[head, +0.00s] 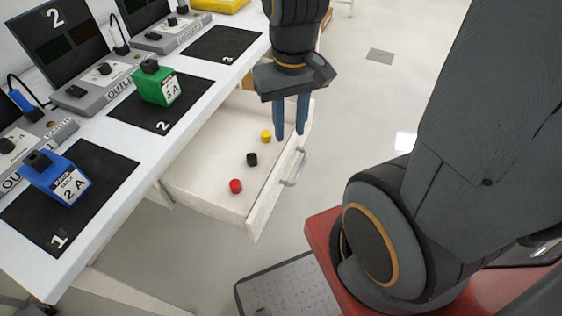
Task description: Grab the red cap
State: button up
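The red cap (236,186) is a small round piece in the open white drawer (205,190), near its front left. A black cap (252,159) and a yellow cap (266,136) lie behind it in the same drawer. My gripper (290,136) points down over the far right part of the drawer, to the right of the yellow cap and up and right of the red cap. Its two blue fingers are apart with a narrow gap, and nothing shows between them. The height of the fingertips above the drawer floor is hard to tell.
The drawer's front panel with a metal handle (294,168) stands right of the caps. The white bench (125,180) along the left holds black mats, a blue block (62,180), a green block (160,84) and outlet boxes. The floor right of the drawer is clear.

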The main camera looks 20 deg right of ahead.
aim_at(237, 187)
jog(key=z, duration=0.55)
jog(key=k, duration=1.3)
jog(key=u, duration=0.1)
jog(key=i, duration=0.85)
jog(key=u, duration=0.75)
